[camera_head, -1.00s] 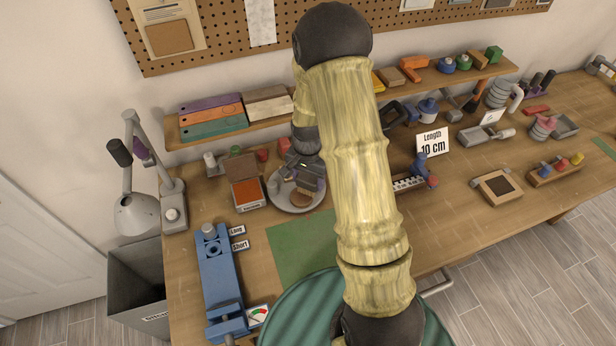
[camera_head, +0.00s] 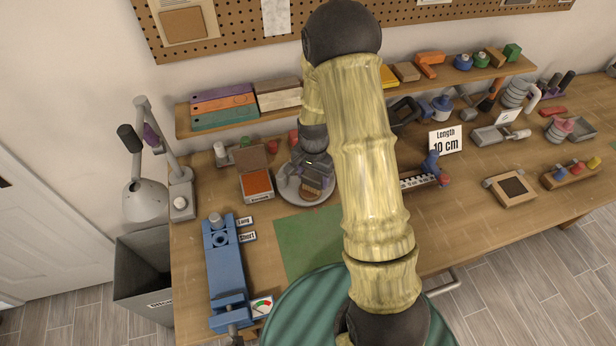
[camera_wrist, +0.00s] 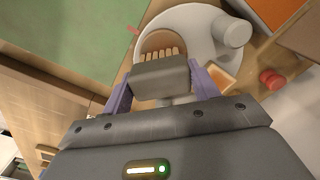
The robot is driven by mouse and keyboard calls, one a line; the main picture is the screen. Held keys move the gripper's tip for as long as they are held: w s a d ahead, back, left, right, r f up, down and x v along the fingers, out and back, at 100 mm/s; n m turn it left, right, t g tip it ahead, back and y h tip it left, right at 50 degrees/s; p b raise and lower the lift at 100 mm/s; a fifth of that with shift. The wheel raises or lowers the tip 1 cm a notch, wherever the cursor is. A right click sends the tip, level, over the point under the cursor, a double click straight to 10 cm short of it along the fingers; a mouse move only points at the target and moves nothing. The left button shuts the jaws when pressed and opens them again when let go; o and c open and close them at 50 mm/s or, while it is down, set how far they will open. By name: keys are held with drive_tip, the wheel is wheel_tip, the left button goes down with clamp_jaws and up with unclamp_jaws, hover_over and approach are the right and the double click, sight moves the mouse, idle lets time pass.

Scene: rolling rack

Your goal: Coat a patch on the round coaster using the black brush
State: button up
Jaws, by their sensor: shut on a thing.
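My gripper (camera_wrist: 158,92) has purple fingers shut on the black brush (camera_wrist: 161,76), whose dark body and tan bristles point away from the wrist. The round coaster (camera_wrist: 165,38) is brown and lies on a round grey plate (camera_wrist: 205,26). The bristles overlap the coaster in the wrist view; whether they touch it I cannot tell. In the head view my gripper (camera_head: 318,178) is over the grey plate (camera_head: 292,190), and the brush and gripper hide most of the coaster.
A box with an orange-red pad (camera_head: 258,182) stands left of the plate. A green mat (camera_head: 300,245) lies in front, with a blue fixture (camera_head: 224,265) to its left. A shelf (camera_head: 235,126) runs behind.

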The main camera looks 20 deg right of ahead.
drive_tip(key=shift+d, duration=0.65)
wheel_tip(320, 180, up, 4)
drive_tip(key=p, duration=0.2)
drive_tip(key=shift+s+a+r+p, duration=0.1)
drive_tip(key=shift+p, duration=0.25)
drive_tip(key=shift+r+p, duration=1.45)
drive_tip(key=shift+r, duration=0.5)
